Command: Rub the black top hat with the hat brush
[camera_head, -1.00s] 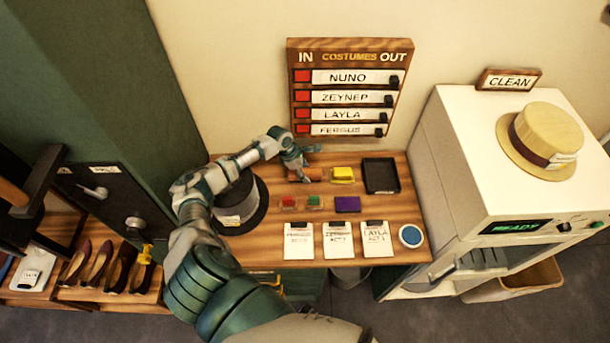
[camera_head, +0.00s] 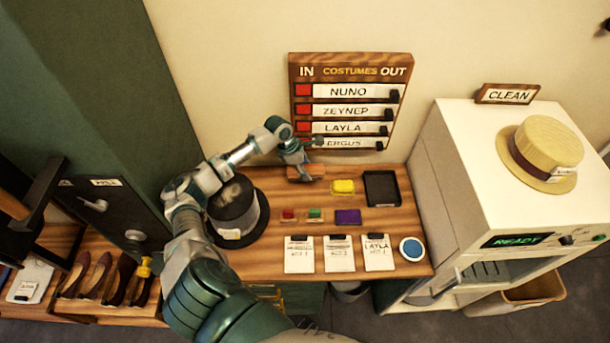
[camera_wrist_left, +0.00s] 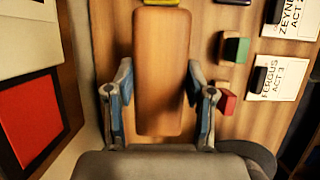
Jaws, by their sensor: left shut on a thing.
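The black top hat (camera_head: 240,202) stands on the left part of the wooden table, with a pale dusty patch on its top and a white tag at its brim. My arm passes along its left side and hides part of it. My left gripper (camera_head: 303,164) is at the back of the table, to the right of the hat and apart from it. It is shut on the wooden hat brush (camera_head: 307,173). In the left wrist view the brush (camera_wrist_left: 162,70) lies between the two fingers, its flat wooden back showing. Its bristles are hidden. My right gripper is not in view.
Yellow (camera_head: 343,186), red, green and purple (camera_head: 348,216) blocks, a black tray (camera_head: 382,188), several tagged cards (camera_head: 338,254) and a round blue-topped item (camera_head: 411,248) occupy the table. The costume board (camera_head: 350,100) is on the wall close behind the gripper. A white cabinet (camera_head: 450,170) stands at right.

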